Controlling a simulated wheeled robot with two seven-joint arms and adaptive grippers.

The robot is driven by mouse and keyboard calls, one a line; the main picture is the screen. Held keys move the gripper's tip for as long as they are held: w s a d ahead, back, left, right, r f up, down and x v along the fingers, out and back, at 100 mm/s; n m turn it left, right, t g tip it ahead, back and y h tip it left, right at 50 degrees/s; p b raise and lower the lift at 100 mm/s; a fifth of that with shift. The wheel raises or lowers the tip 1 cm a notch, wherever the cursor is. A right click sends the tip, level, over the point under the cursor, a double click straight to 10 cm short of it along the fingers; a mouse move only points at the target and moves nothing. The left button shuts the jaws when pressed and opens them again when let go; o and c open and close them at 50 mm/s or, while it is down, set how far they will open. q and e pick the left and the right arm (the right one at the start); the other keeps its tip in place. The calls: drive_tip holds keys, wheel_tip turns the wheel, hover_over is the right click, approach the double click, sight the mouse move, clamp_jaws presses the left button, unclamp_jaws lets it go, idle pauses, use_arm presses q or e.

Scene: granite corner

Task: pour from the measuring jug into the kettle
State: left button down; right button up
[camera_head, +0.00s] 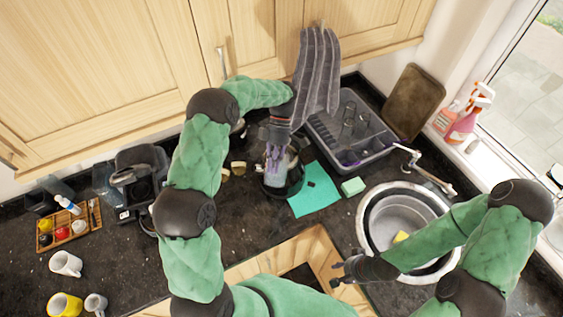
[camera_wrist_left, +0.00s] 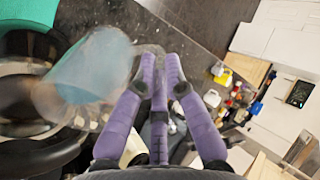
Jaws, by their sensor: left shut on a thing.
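My left gripper (camera_head: 273,158) has purple fingers shut on the measuring jug (camera_head: 280,169), a clear, pale-bluish vessel. The jug is over or right at the black kettle (camera_head: 288,189), whose dark body shows around and below it. In the left wrist view, the jug (camera_wrist_left: 88,72) looks tilted and overlaps the dark round kettle (camera_wrist_left: 25,150). The fingers (camera_wrist_left: 160,75) hide the grip on the jug's handle, and I cannot see any liquid stream. My right gripper (camera_head: 337,273) is open and empty over the wooden front area, left of the sink.
A grey dish rack (camera_head: 353,150) stands behind, and the round sink (camera_head: 402,213) is at right. A coffee machine (camera_head: 138,180) and mugs (camera_head: 65,264) are at left.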

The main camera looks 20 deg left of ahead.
use_arm(q)
drive_tip(key=shift+s, duration=0.1)
drive_tip(key=s+t+b, duration=0.1)
drive_tip(key=b, duration=0.1)
drive_tip(key=shift+f+t+b, duration=0.35)
drive_tip(key=shift+t, duration=0.05)
drive_tip(key=shift+s+d+f+t+y+b, duration=0.15)
drive_tip(key=shift+s+t+y+b, duration=0.15)
drive_tip(key=shift+t+b, duration=0.75)
drive_tip(key=b, duration=0.1)
drive_tip(key=r+t+b, duration=0.1)
drive_tip(key=b, duration=0.1)
drive_tip(key=shift+s+r+t+b, duration=0.1)
drive_tip(key=shift+s+t+b, duration=0.15)
drive_tip(key=shift+s+b, duration=0.05)
drive_tip(key=f+t+b, duration=0.1)
drive_tip(key=t+b, duration=0.1)
drive_tip(key=b, duration=0.3)
drive_tip(key=shift+f+t+y+b, duration=0.2)
drive_tip(key=shift+t+y+b, duration=0.1)
drive_tip(key=shift+r+t+b, duration=0.4)
drive_tip(key=shift+r+b, duration=0.1)
drive_tip(key=shift+r, duration=0.05)
drive_tip(key=shift+w, duration=0.1)
